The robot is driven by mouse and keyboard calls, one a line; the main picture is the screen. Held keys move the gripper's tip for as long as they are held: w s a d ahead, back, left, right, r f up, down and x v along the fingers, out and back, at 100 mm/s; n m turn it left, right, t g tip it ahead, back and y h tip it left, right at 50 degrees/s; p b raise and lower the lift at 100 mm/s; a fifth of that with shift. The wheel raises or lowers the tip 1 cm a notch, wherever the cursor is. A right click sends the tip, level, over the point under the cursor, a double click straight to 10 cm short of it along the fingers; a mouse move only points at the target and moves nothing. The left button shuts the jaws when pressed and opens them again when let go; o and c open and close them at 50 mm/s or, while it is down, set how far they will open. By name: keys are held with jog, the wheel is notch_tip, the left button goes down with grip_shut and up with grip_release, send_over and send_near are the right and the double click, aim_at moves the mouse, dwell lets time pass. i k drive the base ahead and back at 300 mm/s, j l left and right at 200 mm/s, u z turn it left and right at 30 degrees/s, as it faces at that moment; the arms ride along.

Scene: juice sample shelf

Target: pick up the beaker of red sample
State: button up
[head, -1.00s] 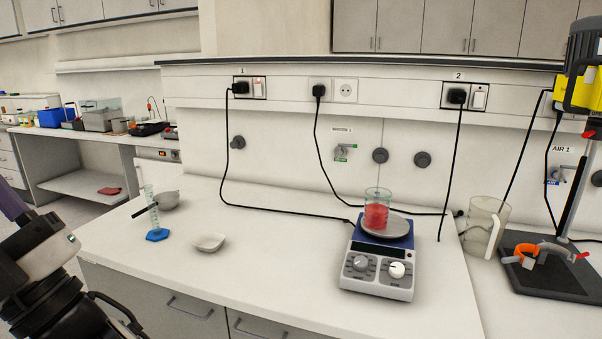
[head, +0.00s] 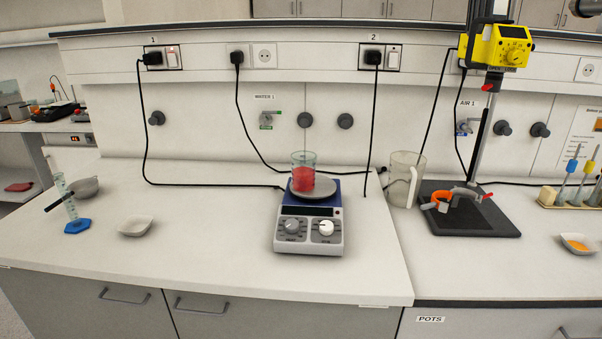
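The beaker of red sample (head: 303,179) stands upright on the round plate of a hotplate stirrer (head: 309,232), near the middle of the head view. It is clear glass, with red liquid in its lower part. The stirrer has a blue top and a grey front with two knobs.
Cables hang behind. The bench front is clear.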

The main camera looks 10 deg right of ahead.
aim_at(304, 162)
jog(key=i+z, duration=0.1)
jog(key=i, duration=0.55)
jog(key=i+j, duration=0.15)
jog(key=i, duration=0.5)
jog(key=l+z, duration=0.05)
